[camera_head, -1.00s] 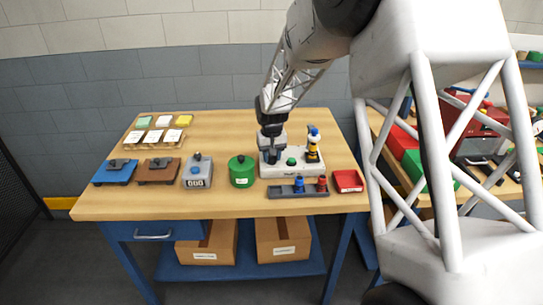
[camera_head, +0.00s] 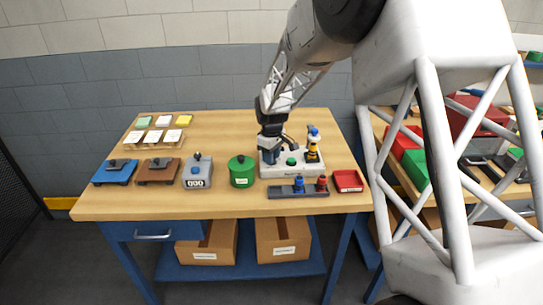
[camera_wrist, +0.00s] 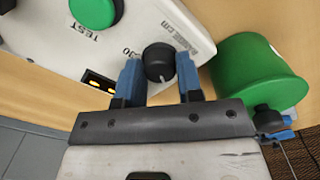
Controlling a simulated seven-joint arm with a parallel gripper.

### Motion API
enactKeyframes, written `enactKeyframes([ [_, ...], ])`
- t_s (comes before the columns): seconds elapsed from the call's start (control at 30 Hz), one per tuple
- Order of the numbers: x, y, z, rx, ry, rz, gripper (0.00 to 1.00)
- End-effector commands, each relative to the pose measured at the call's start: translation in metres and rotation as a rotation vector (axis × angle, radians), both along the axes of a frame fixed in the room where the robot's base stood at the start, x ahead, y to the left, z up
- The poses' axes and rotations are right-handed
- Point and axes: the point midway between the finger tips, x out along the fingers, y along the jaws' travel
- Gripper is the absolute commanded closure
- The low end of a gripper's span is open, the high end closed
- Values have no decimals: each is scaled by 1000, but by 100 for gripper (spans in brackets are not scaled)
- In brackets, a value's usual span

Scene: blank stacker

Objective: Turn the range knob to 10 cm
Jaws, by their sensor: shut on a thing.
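The range knob (camera_wrist: 159,62) is a round black knob on a white tester box (camera_wrist: 150,22). In the wrist view my gripper (camera_wrist: 159,78) has one blue finger on each side of it and is shut on it. A small pale mark shows on the knob's lower rim. "RANGE CM" is printed beside the knob and "30" at its left; other scale figures are not visible. In the head view the tester box (camera_head: 308,171) stands at the right of the bench, and my gripper (camera_head: 270,155) covers the knob.
A green TEST button (camera_wrist: 93,10) is on the same box. A green canister (camera_wrist: 250,75) stands close to the right finger.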

Motion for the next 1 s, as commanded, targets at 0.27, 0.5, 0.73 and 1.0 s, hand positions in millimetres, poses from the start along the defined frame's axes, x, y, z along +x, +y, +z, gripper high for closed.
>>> enactKeyframes([
  [0.27, 1, 1, 2, 1, -3, 22, 90],
  [0.5, 1, 1, 2, 1, -3, 21, 63],
  [0.73, 1, 0, 1, 0, -1, 20, 41],
  [1.0, 0, 0, 2, 0, -1, 20, 41],
])
